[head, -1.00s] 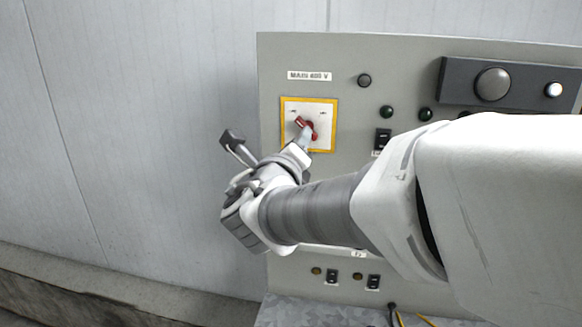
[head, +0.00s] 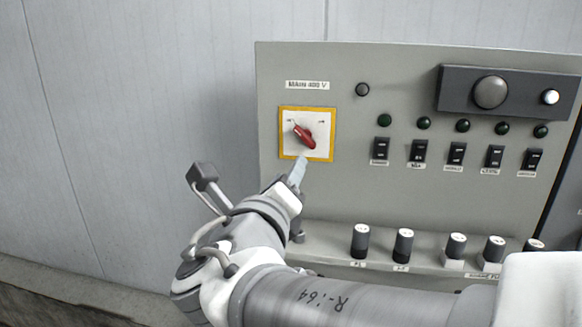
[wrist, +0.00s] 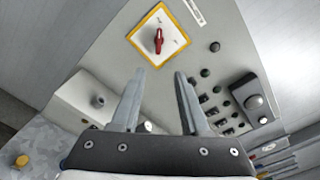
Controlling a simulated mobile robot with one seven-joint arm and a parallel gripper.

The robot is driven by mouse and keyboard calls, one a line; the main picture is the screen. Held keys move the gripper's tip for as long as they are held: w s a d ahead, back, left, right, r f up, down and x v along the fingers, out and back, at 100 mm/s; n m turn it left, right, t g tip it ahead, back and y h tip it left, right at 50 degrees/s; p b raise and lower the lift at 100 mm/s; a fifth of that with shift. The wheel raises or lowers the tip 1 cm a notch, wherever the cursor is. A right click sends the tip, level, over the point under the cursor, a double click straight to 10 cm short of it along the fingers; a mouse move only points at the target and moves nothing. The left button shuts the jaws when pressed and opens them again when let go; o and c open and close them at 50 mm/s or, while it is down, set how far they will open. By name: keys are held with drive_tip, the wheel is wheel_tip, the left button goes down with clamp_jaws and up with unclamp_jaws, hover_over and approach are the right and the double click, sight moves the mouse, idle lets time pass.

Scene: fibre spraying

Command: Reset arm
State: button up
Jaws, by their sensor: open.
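My gripper (head: 299,170) is in front of the grey control panel, just below the main switch in the head view. In the wrist view my gripper (wrist: 158,82) shows two fingers spread apart with nothing between them. The red rotary switch handle (head: 304,136) sits on a white plate with a yellow border under the label "MAIN 400 V". The handle is tilted, its upper end to the left. It also shows in the wrist view, where the red handle (wrist: 158,40) lies beyond the fingertips, apart from them.
The grey panel (head: 350,190) carries a row of black rocker switches (head: 457,155) with dark green lamps above. Several black knobs (head: 403,245) stand on the ledge below. A dark box with a large round knob (head: 490,92) is at upper right. Free space lies left, before the pale wall (head: 130,110).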

drive_tip(key=s+d+f+m+g+h, duration=0.2)
drive_tip(key=s+d+f+m+g, duration=0.15)
drive_tip(key=d+m, duration=0.5)
drive_tip(key=s+d+f+m+g+h, duration=0.2)
drive_tip(key=d+f+m+g, duration=0.4)
drive_tip(key=m, duration=0.4)
drive_tip(key=s+f+m+g+y, duration=0.1)
drive_tip(key=s+f+m+y, duration=0.2)
drive_tip(key=m, duration=0.9)
drive_tip(key=s+f+m+g+y, duration=0.1)
drive_tip(key=s+m+y, duration=0.3)
drive_tip(key=m, duration=0.7)
drive_tip(key=shift+s+d+f+m+y, duration=0.15)
drive_tip(key=shift+s+f+m+y, duration=0.25)
drive_tip(key=shift+s+f, duration=0.7)
drive_tip(key=shift+s+r, duration=0.15)
drive_tip(key=shift+r, duration=0.05)
